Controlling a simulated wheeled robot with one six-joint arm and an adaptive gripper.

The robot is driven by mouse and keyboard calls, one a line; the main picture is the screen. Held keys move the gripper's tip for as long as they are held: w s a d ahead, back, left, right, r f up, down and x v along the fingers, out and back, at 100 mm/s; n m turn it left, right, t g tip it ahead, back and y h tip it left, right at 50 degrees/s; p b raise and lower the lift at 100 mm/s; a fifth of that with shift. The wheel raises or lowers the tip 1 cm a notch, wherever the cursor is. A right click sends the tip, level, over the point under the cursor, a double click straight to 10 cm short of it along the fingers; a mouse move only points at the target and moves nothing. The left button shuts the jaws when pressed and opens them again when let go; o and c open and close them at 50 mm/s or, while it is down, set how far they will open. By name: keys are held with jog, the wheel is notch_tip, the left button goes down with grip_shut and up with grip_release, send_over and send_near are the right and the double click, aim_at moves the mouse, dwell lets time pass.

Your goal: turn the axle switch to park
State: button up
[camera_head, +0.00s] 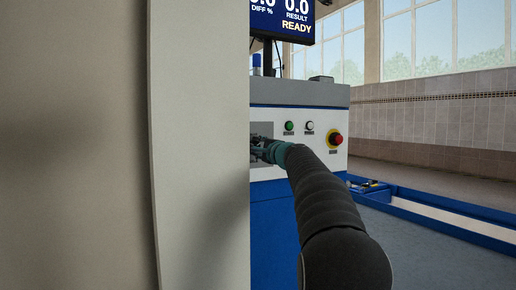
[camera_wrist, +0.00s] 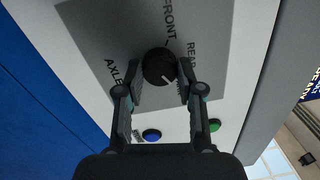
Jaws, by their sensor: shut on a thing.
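The axle switch is a round black knob (camera_wrist: 158,66) on a grey plate (camera_wrist: 98,38) lettered AXLE, FRONT and REAR. A white pointer line on the knob points to the lower right in the wrist view, past the REAR lettering towards the right finger. No PARK lettering can be read; the right finger covers part of the plate there. My gripper (camera_wrist: 160,72) is shut on the knob, one finger on each side. In the head view my gripper (camera_head: 259,147) reaches the cabinet front at the plate, and the knob itself is hidden.
The cabinet (camera_head: 300,95) carries a green button (camera_head: 289,126), a white button (camera_head: 309,126) and a red stop button (camera_head: 335,139) right of my gripper. A screen (camera_head: 284,18) reading READY hangs above. A pale surface blocks the head view's left half. Blue-edged floor equipment (camera_head: 440,207) lies right.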

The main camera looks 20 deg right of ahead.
jog(key=o, duration=1.2)
jog(key=shift+c, duration=0.2)
jog(key=s, duration=1.2)
jog(key=shift+d+f, duration=0.35)
jog(key=shift+d, duration=0.05)
jog(key=shift+a, duration=0.1)
